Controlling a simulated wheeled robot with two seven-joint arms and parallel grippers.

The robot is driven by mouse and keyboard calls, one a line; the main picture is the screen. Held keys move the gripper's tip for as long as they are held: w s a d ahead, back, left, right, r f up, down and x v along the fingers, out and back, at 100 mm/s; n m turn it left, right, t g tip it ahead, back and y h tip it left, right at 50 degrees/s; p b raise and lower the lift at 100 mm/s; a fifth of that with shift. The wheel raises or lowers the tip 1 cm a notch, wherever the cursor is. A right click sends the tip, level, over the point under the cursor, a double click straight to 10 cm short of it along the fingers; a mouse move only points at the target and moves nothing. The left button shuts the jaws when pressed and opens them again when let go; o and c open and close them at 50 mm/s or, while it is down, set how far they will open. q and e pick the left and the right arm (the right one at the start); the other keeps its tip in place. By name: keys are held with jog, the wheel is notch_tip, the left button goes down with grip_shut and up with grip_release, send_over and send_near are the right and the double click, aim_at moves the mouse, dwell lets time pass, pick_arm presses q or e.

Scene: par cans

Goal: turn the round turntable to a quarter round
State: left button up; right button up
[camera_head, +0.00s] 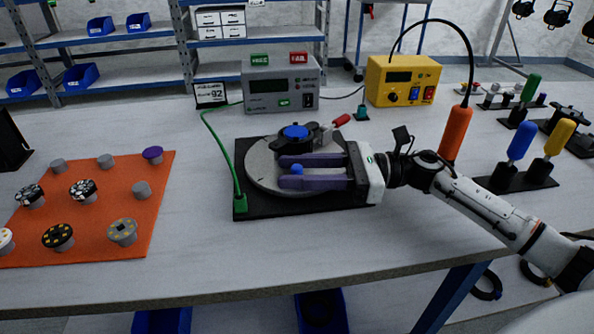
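The round grey turntable (261,174) sits on a black square base (255,206) in the middle of the table. A large blue knob (295,131) stands toward its back, and a small blue-topped peg (297,168) stands nearer the front. A red-tipped lever (341,119) sticks up at the back right. My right gripper (281,169) reaches in from the right, low over the disc. Its two purple fingers lie close on either side of the small peg and appear shut on it. They hide part of the disc. My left gripper is out of view.
An orange mat (150,195) with several small round parts lies left. A grey meter (282,100) and a yellow unit (402,88) stand behind. A green cable (213,139) runs to the base's left corner. Upright coloured handles stand at right. The table front is clear.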

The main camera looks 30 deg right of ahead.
notch_tip(320, 180, up, 10)
jog(key=shift+f+p, duration=0.1)
jog(key=shift+p, duration=0.35)
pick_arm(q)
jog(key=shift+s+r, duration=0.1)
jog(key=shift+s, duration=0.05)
